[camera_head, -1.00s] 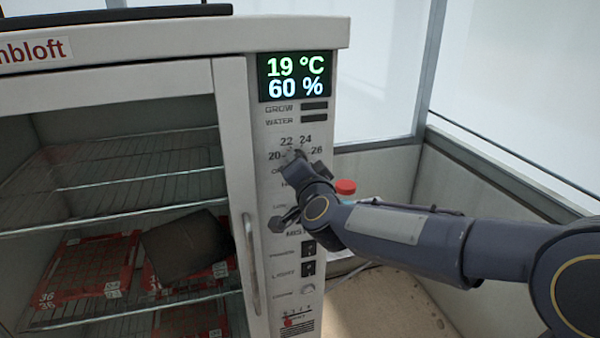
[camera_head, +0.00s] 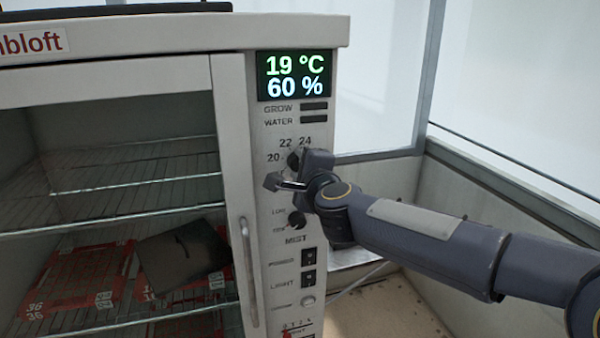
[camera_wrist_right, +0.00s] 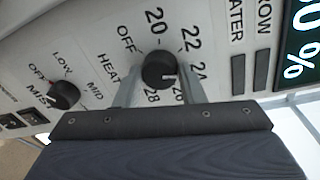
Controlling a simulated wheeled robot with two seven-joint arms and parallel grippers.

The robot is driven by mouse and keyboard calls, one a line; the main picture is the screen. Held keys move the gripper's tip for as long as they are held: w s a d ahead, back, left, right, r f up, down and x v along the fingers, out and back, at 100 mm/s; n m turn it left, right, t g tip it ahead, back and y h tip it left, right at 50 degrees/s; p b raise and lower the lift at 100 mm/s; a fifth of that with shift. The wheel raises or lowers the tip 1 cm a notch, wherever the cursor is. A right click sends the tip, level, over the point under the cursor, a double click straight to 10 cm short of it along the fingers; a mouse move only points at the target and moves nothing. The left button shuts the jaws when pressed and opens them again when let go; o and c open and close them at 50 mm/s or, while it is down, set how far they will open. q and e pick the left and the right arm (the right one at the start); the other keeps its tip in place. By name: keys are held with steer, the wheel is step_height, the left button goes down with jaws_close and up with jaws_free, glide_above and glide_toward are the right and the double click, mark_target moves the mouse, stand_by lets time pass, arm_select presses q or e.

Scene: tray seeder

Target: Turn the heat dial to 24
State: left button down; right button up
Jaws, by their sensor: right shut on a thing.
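The heat dial (camera_wrist_right: 159,70) is a round black knob with printed marks OFF, 20, 22, 24, 26 and 28 around it. In the right wrist view its short white line points to the side of 24 and 26; I cannot tell exactly where. My right gripper (camera_wrist_right: 160,86) is shut on the dial, one finger on each side. In the head view my right gripper (camera_head: 291,170) covers much of the dial (camera_head: 293,159) and hides 26 and 28. The display (camera_head: 295,76) reads 19 °C and 60 %. My left gripper is out of view.
The mist dial (camera_head: 296,221) sits below, with black switches (camera_head: 308,258) under it. The cabinet's door handle (camera_head: 249,270) runs down left of the panel. Wire shelves (camera_head: 130,185) with red trays (camera_head: 70,282) are inside. A grey wall stands at right.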

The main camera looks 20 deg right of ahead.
steer(key=shift+f+m+b, duration=0.1)
steer(key=shift+m+b, duration=0.3)
steer(key=shift+m, duration=0.6)
steer(key=o, duration=1)
steer(key=s, duration=0.7)
steer(key=shift+s+d+r+p, duration=0.2)
steer(key=shift+s+r+p, duration=0.1)
steer(key=shift+s+r, duration=0.1)
